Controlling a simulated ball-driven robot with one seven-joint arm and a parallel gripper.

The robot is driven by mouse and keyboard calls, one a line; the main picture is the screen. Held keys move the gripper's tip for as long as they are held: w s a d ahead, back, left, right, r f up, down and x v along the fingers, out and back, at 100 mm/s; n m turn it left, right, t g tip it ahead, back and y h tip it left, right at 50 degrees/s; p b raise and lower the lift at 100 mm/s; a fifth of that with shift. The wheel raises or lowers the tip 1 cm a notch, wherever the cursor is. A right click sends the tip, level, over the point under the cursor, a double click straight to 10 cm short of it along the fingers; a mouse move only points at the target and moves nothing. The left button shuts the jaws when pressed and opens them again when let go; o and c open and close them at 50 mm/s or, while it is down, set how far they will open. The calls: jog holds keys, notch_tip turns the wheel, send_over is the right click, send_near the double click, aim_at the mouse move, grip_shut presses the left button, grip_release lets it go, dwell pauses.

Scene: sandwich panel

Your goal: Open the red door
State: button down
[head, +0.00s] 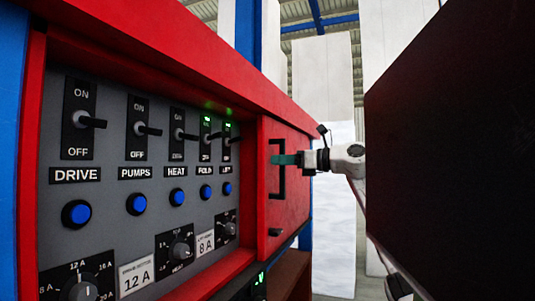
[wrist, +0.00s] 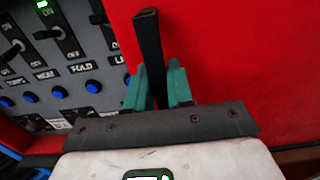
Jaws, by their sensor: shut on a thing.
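The red door (head: 292,205) is at the right end of the red-framed control panel in the head view. It looks closed, flush with the frame. It carries a black vertical bar handle (head: 277,186). My gripper (head: 284,160) reaches in from the right, its teal fingers at the upper part of the handle. In the wrist view the teal fingers (wrist: 159,88) stand on either side of the black handle (wrist: 149,45), shut on it. The red door surface (wrist: 235,50) fills the right of the wrist view.
A grey panel (head: 110,170) with several switches, blue buttons and knobs lies left of the door. The switch handles stick out. A large dark panel (head: 455,150) fills the right of the head view, beside my arm. A small black latch-like piece (head: 276,232) sits low on the door.

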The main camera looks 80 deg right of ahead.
jog(key=shift+s+d, duration=0.25)
jog(key=shift+d, duration=0.5)
jog(key=c, duration=1.1)
grip_release()
jog(key=b+v, duration=0.3)
jog(key=v, duration=0.7)
jog(key=shift+s, duration=0.35)
